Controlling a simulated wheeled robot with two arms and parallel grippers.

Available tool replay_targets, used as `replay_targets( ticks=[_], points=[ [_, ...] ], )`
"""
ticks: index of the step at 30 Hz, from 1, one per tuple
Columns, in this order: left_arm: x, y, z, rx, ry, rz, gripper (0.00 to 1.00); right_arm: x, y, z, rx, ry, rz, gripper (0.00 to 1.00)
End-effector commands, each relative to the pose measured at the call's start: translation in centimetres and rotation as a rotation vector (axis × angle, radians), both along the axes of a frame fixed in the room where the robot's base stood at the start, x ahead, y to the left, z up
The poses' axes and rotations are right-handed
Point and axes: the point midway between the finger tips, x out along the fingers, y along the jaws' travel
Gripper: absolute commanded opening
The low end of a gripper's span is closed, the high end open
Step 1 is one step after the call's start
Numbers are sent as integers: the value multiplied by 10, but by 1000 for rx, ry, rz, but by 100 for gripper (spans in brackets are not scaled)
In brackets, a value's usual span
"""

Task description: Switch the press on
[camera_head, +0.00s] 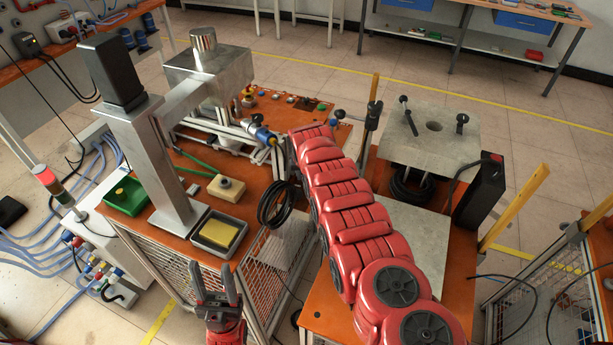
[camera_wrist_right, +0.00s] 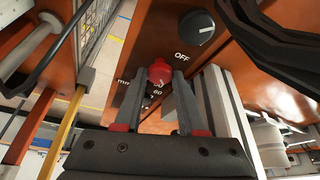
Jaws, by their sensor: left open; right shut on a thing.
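In the right wrist view an orange panel (camera_wrist_right: 165,35) carries a black dial (camera_wrist_right: 197,27) marked OFF and printed figures, partly covered. A small red knob (camera_wrist_right: 160,74) stands between the fingertips of my right gripper (camera_wrist_right: 156,85), which is shut on it. In the head view the red right arm hides this gripper and the knob. A metal column with a black box on top (camera_head: 112,70), which looks like a press, stands on the orange bench at left. My left gripper (camera_head: 216,285) is open and empty, low in front of that bench.
A grey slab (camera_head: 430,135) stands on the right table. Open floor lies behind.

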Motion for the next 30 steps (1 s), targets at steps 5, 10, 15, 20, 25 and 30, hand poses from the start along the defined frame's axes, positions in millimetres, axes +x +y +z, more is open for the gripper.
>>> replay_targets(
  ticks=[5,10,15,20,25,30],
  points=[
    [0,0,-1,0,0,0,50,0,0,0,1,-1,-9,0],
    [0,0,-1,0,0,0,50,0,0,1,1,-1,-9,0],
    [0,0,-1,0,0,0,50,0,0,1,0,0,-9,52],
    [0,0,-1,0,0,0,50,0,0,0,0,0,-9,69],
    [0,0,-1,0,0,0,50,0,0,0,0,0,-9,69],
    [0,0,5,0,0,0,50,-1,1,6,-1,1,-7,69]
  ],
)
